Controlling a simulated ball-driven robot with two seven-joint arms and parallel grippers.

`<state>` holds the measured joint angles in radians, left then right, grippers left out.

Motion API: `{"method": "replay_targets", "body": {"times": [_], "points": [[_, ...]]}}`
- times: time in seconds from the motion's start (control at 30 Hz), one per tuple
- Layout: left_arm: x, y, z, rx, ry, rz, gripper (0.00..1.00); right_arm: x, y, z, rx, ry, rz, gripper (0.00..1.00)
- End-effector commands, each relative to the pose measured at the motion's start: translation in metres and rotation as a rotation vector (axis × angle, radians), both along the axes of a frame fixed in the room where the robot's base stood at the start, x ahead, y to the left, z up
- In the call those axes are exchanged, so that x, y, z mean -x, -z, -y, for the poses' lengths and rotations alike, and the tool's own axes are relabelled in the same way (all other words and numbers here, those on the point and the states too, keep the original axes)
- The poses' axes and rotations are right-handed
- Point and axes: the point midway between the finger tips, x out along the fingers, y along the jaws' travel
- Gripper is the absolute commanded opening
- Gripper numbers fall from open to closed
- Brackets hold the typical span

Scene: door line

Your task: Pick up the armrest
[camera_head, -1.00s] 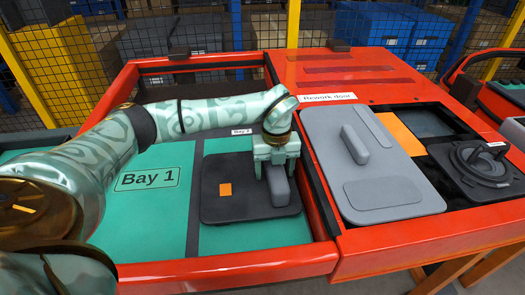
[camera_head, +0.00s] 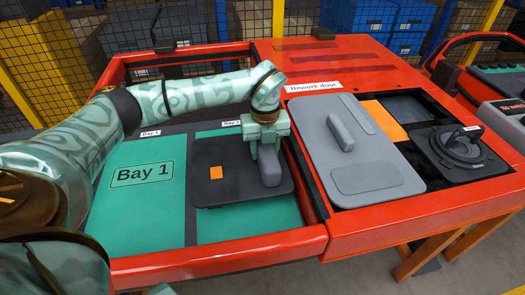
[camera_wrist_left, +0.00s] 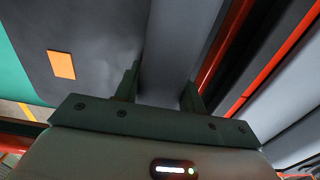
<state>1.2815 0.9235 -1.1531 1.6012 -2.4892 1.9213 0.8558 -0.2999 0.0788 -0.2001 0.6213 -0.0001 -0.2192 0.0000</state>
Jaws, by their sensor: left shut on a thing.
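The armrest (camera_head: 269,167) is a grey rounded bar on a dark door panel (camera_head: 225,181) with an orange square. My left gripper (camera_head: 267,154) is shut on the armrest from above. In the left wrist view, the armrest (camera_wrist_left: 172,70) runs between the two fingers (camera_wrist_left: 160,88). The armrest appears to rest on the dark panel; I cannot tell whether there is a gap beneath it. My right gripper is not in view.
The dark panel lies in a green-floored tray with a red frame (camera_head: 230,245), beside the Bay 1 label (camera_head: 142,175). To the right, a grey door panel (camera_head: 372,177) with its own armrest (camera_head: 340,132) lies under the "Rework door" label (camera_head: 314,86). A black round part (camera_head: 462,147) sits farther right.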

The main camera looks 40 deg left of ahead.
Motion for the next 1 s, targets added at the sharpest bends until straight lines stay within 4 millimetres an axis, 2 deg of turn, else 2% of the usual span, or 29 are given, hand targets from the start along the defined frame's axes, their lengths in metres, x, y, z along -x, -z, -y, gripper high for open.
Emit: {"method": "replay_targets", "body": {"times": [0.03, 0.2, 0.3, 0.5, 0.7, 1.0], "points": [[0.01, -0.021, 0.002, -0.001, 0.003, 0.007, 0.0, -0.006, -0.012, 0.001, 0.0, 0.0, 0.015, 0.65], [0.043, -0.064, 0.013, -0.001, 0.003, 0.008, 0.0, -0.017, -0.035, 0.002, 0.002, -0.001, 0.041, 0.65], [0.07, -0.071, 0.021, -0.002, 0.004, 0.003, 0.0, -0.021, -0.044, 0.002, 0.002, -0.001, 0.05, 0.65], [0.107, -0.084, 0.033, -0.002, 0.001, 0.001, 0.0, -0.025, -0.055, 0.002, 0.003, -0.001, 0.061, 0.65], [0.123, -0.095, 0.039, -0.001, 0.0, 0.002, 0.0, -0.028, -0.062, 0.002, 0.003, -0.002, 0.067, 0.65], [0.125, -0.129, 0.04, -0.001, -0.001, 0.003, 0.0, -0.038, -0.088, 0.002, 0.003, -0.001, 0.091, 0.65]]}}
